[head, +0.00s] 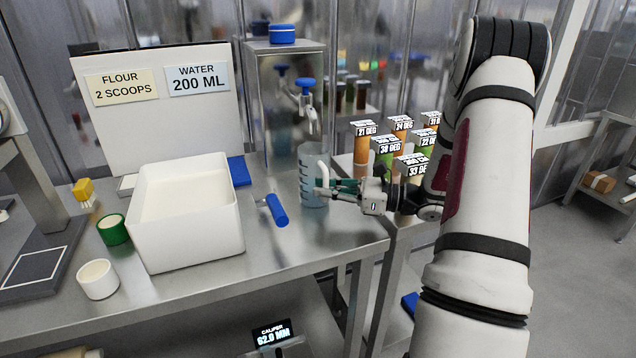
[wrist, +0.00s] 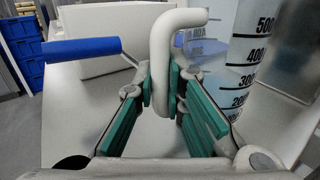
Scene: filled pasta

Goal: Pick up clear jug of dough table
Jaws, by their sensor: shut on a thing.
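The clear jug (head: 313,168) stands upright near the right end of the steel table, in front of the water dispenser. It has a white handle and bluish contents low down. In the wrist view the jug (wrist: 262,60) is at the right, with black volume marks. My gripper (head: 330,186) reaches in from the right at the jug's handle. In the wrist view my gripper (wrist: 170,95) has its green pads closed on either side of the white handle (wrist: 166,60). The jug's base seems to rest on the table; a small gap cannot be ruled out.
A large white bin (head: 187,225) stands left of the jug. A blue-handled tool (head: 275,209) lies between them. The steel dispenser (head: 283,100) with a tap stands behind. Several labelled tubes (head: 385,150) stand right of the jug, close behind my arm.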

